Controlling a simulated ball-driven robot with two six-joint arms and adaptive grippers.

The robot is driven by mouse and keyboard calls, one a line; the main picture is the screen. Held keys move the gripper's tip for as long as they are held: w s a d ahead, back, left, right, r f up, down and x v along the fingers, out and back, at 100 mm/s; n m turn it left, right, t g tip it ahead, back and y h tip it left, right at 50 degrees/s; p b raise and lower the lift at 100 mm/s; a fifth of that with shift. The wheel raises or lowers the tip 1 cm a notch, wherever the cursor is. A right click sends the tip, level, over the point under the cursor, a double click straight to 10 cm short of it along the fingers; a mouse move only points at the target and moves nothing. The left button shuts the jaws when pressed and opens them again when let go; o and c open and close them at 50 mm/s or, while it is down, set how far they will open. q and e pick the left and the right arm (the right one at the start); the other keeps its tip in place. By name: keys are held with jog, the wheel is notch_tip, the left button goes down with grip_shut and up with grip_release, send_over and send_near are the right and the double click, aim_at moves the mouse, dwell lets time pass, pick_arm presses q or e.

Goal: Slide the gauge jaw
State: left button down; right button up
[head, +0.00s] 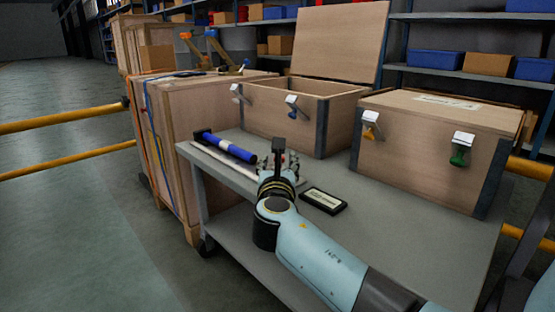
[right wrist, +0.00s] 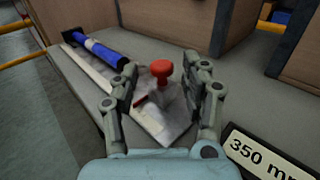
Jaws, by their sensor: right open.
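The gauge is a long pale rail (right wrist: 92,75) lying flat on the cart's top. A red knob (right wrist: 161,70) stands up at its near end, on what looks like the sliding jaw; graduations are too small to read. The rail also shows in the head view (head: 226,164), where my gripper hides its right end. My right gripper (right wrist: 166,66) is open, with one finger left and one right of the red knob, apparently not touching it. In the head view my right gripper (head: 281,164) is low over the cart top. My left gripper is out of view.
A blue and black cylinder (head: 228,145) lies beside the rail. A dark-framed plate (head: 323,200), reading "350 m…" in the wrist view, lies right of my gripper. An open wooden crate (head: 275,115) and a closed one (head: 430,150) stand behind on the grey cart (head: 400,235).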

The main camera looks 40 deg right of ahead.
jog(key=v, duration=0.8)
jog(key=shift+s+a, duration=0.25)
jog(key=shift+a, duration=0.1)
